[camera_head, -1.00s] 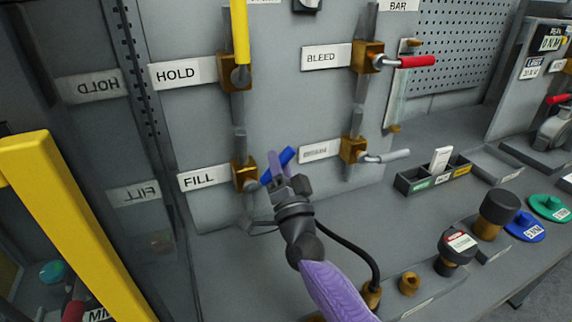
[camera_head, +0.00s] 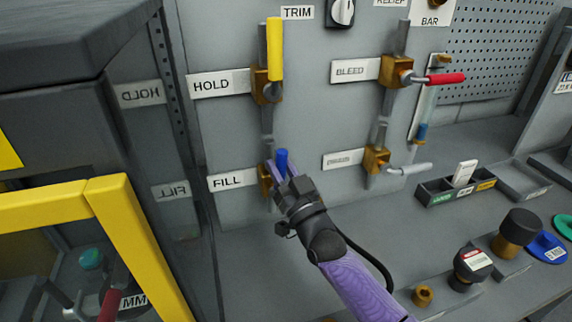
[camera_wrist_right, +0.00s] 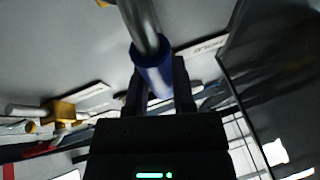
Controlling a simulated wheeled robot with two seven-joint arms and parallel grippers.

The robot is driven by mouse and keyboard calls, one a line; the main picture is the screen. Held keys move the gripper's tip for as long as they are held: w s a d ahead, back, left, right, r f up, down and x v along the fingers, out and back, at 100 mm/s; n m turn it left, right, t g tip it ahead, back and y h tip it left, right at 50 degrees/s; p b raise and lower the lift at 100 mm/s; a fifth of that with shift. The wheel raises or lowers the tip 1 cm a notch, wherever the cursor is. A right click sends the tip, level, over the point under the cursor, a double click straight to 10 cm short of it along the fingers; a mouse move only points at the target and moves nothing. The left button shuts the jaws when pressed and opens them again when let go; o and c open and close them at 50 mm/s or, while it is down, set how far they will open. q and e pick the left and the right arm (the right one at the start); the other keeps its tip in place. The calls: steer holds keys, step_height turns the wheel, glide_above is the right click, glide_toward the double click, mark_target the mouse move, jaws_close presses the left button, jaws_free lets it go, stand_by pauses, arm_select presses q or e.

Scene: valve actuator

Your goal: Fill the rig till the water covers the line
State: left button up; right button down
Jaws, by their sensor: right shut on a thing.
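The FILL valve's blue handle (camera_head: 282,161) points nearly straight up beside the FILL label (camera_head: 232,180). My right gripper (camera_head: 284,180) is shut on this handle and partly hides it and its brass body. In the right wrist view the blue handle (camera_wrist_right: 154,76) sits between the fingers. The sight tube (camera_head: 427,100) stands on the panel right of the valves, with a short blue column of water (camera_head: 422,132) near its bottom. The fill line on it is too small to make out. My left gripper is not in view.
The HOLD valve's yellow handle (camera_head: 275,48) points up. The BLEED valve's red handle (camera_head: 446,78) and a lower valve's grey handle (camera_head: 410,170) point right. A yellow frame (camera_head: 130,235) stands at left. Caps (camera_head: 470,266) and a small tray (camera_head: 455,190) occupy the bench.

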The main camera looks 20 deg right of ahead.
steer(key=shift+a, duration=0.15)
stand_by(0.3)
steer(key=shift+c, duration=2.2)
jaws_free()
steer(key=shift+s+f, duration=0.2)
steer(key=shift+s, duration=0.05)
steer(key=v, duration=0.9)
steer(key=shift+s+p, duration=0.2)
steer(key=shift+p, duration=0.1)
